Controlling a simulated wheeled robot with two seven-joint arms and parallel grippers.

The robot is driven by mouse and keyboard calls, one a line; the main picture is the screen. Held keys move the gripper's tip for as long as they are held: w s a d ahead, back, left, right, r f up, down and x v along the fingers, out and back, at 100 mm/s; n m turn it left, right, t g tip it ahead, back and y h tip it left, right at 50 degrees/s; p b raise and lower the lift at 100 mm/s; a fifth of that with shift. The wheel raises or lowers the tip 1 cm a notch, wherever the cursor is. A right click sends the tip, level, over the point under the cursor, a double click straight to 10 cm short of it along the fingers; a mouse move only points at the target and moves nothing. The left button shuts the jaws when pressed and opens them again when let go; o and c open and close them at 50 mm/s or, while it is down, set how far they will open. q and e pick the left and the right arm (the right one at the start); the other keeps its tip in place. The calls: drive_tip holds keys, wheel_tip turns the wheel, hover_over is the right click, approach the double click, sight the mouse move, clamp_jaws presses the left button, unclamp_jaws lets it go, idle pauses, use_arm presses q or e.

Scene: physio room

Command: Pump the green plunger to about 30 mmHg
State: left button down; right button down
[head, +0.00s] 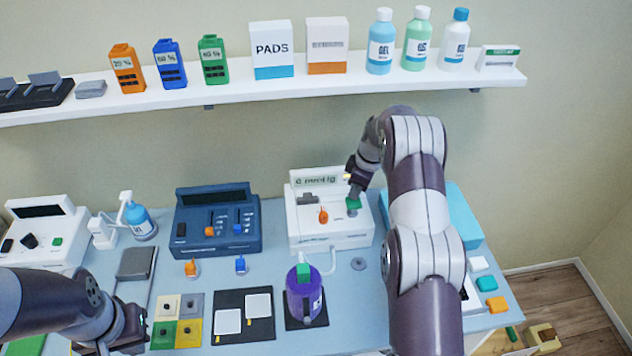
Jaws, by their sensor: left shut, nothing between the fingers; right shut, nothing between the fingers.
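The white pressure unit (330,242) stands at the back of the table, its display (318,181) reading a single digit, perhaps 0 or 6, before "mmHg". A green plunger (352,204) is on the right of its top, beside an orange knob (323,216). My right gripper (354,188) is shut and empty, pointing down just above the green plunger; whether they touch is unclear. A purple cuff (302,300) with a green part on top stands in front, by a pale tube from the unit. My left gripper (128,328) is shut and empty, low at the left front.
A dark blue control unit (217,222) stands left of the pressure unit. Pads, coloured squares and a grey box (136,263) lie in front. A teal box (455,208) is at the right behind my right arm. A wall shelf (250,90) holds bottles and boxes.

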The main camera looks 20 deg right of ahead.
sight(354, 201)
idle(0.6)
drive_tip(key=shift+f+b, duration=1.85)
drive_tip(key=shift+f, duration=0.45)
drive_tip(key=shift+r+p, duration=0.45)
drive_tip(key=shift+r, duration=0.2)
drive_tip(key=shift+r+p, duration=0.7)
drive_tip(key=shift+r, duration=1)
drive_tip(key=shift+f, duration=0.1)
